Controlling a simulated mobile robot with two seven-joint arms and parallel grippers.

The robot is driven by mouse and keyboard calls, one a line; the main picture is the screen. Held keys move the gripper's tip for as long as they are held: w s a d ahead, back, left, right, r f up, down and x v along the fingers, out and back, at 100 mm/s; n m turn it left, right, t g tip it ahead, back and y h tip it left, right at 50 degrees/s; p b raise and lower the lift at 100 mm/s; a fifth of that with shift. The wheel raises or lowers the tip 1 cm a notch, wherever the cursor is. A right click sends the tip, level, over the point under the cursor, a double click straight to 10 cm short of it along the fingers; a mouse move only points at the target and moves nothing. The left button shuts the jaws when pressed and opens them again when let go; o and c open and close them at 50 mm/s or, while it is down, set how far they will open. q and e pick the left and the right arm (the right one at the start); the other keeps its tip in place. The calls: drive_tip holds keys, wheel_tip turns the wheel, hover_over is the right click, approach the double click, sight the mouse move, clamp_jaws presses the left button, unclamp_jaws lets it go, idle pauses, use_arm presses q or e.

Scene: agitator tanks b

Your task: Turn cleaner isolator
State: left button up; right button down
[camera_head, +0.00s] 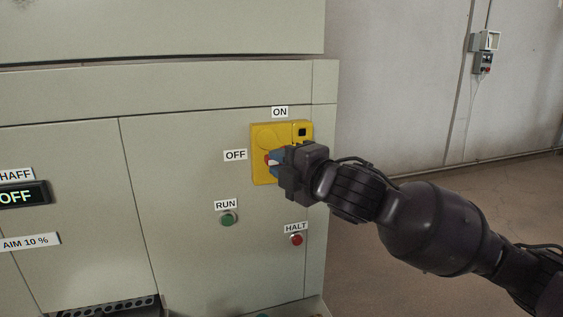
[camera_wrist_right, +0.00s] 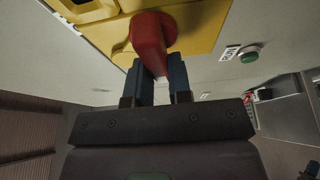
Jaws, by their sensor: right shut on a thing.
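The isolator is a yellow plate (camera_head: 264,139) on the beige cabinet front, with an ON label (camera_head: 280,112) above it and an OFF label (camera_head: 235,155) at its left. Its red handle (camera_wrist_right: 150,38) shows in the right wrist view, with its end between the two blue-grey fingers. My right gripper (camera_head: 274,161) is at the plate and shut on the red handle; in the right wrist view its fingers (camera_wrist_right: 160,78) are on both sides of it. In the head view only a bit of red shows; the gripper hides most of the handle. My left gripper is not in view.
Below the isolator are a green RUN button (camera_head: 228,219) and a red HALT button (camera_head: 296,239). A display (camera_head: 18,196) reading OFF is at the left. Open floor (camera_head: 370,260) lies right of the cabinet. A small box (camera_head: 484,62) hangs on the back wall.

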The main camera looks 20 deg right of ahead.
idle(0.3)
drive_tip(key=c, duration=1)
unclamp_jaws()
drive_tip(key=shift+c, duration=0.2)
